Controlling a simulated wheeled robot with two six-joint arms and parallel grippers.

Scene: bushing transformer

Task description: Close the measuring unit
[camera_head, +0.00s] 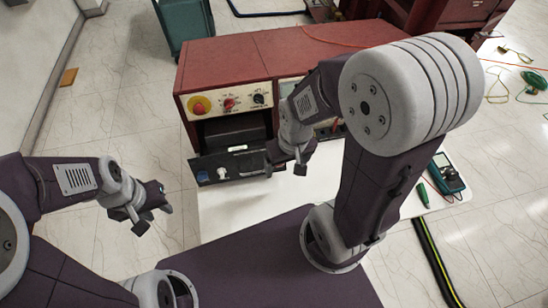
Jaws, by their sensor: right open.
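The measuring unit (214,177) is a dark drawer-like box with a black front panel bearing a blue knob and a white connector. It sticks out, open, from the front of the red cabinet (243,57), below the cream control panel. My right gripper (286,163) is open at the right end of the black front panel. I cannot tell whether it touches the panel. It holds nothing that I can see. My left gripper (152,217) hangs over the floor, left of and nearer than the unit, clear of it. Its jaw state is unclear.
The control panel (228,102) carries a red-and-yellow button and knobs. My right arm hides the cabinet's right part. A green multimeter (447,174) and green marker-like item (423,195) lie at right. A teal bin (186,22) stands behind left. A white surface (240,207) lies in front.

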